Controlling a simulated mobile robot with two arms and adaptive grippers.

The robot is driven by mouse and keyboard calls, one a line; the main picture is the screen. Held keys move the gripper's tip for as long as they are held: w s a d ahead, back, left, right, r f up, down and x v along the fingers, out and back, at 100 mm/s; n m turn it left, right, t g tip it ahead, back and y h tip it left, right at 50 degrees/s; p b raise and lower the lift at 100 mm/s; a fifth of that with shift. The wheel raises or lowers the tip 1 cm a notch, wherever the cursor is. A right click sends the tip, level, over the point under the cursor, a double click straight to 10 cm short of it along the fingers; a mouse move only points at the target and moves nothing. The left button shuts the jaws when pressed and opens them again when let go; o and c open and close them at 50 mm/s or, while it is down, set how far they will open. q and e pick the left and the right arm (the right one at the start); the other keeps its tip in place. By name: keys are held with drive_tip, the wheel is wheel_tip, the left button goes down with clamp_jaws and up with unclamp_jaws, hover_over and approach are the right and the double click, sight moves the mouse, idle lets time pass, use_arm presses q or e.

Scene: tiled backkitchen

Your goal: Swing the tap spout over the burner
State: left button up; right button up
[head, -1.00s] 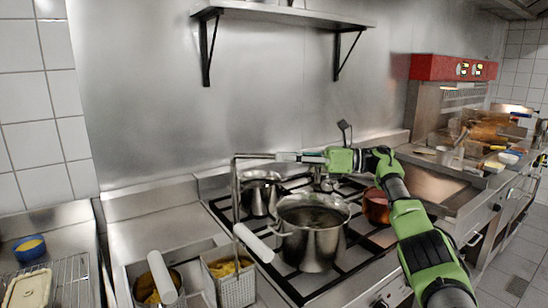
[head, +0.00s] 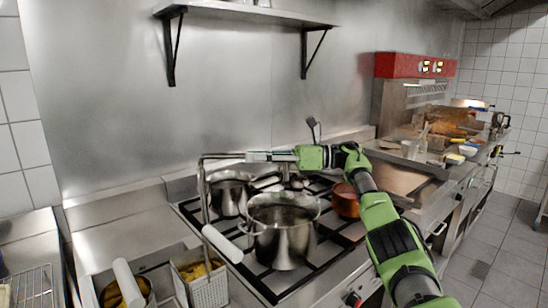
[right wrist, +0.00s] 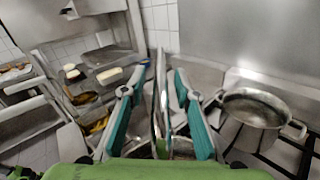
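The tap spout, a thin metal pipe (head: 222,156), runs left from my right gripper and bends down at the left side of the stove. My right gripper (head: 268,156) is level with the pipe, above the back pots. In the right wrist view its two teal-and-grey fingers (right wrist: 158,80) stand apart, with a thin metal bar (right wrist: 160,100) between them and gaps visible beside it. I cannot tell whether either finger touches it. The burner grates (head: 325,240) lie below, partly covered by pots. My left gripper is out of view.
A large steel pot (head: 283,240) stands on the front burners, with a smaller pot (head: 228,195) behind left and a copper pan (head: 345,202) to the right. Fryer baskets (head: 207,290) with white handles are at front left. A wall shelf (head: 250,14) hangs above.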

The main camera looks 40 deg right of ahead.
drive_tip(key=v, duration=1.1)
drive_tip(key=shift+s+r, duration=0.1)
